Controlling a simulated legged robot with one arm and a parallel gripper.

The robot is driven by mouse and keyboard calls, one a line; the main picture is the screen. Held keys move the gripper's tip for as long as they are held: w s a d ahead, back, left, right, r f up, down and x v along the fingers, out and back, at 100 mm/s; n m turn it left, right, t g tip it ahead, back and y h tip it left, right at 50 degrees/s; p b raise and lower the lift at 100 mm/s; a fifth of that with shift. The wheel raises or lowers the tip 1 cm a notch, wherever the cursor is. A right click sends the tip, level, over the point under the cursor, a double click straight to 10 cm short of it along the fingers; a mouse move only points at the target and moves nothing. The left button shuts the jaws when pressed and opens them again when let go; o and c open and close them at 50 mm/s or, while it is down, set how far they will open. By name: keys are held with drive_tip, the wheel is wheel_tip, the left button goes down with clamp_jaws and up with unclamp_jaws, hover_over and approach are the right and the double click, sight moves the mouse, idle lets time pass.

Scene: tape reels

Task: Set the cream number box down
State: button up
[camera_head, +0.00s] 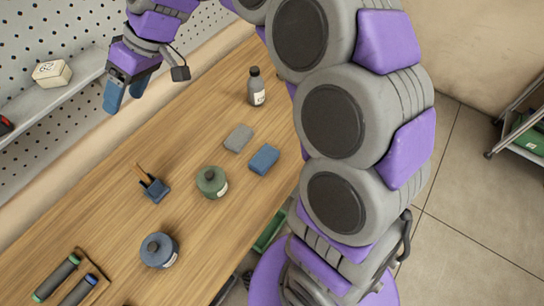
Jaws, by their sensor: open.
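The cream number box (52,73) rests on the grey shelf (72,86) against the pegboard at the upper left, with dark number marks on its face. My gripper (124,98) is to the right of the box, over the gap between the shelf and the wooden table. Its blue fingers point down and are apart from the box. The gripper is open and nothing shows between the fingers.
A red item (5,125) sits at the shelf's left end.

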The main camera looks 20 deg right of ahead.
drive_tip(key=s+d+f+m+h, duration=0.2)
drive_tip(key=s+d+f+m, duration=0.1)
drive_tip(key=s+d, duration=0.4)
drive_tip(key=s+d+f+m+g+h, duration=0.1)
drive_tip(key=s+d+f+m+h, duration=0.2)
drive_tip(key=s+d+f, duration=0.2)
drive_tip(key=s+d+f+m+h, duration=0.2)
drive_tip(key=s+d+f, duration=0.3)
drive_tip(key=s+d, duration=0.6)
drive_tip(key=s+m, duration=0.1)
drive_tip(key=s, duration=0.5)
drive_tip(key=shift+s+m+g+h, duration=0.3)
drive_tip(key=shift+g, duration=0.1)
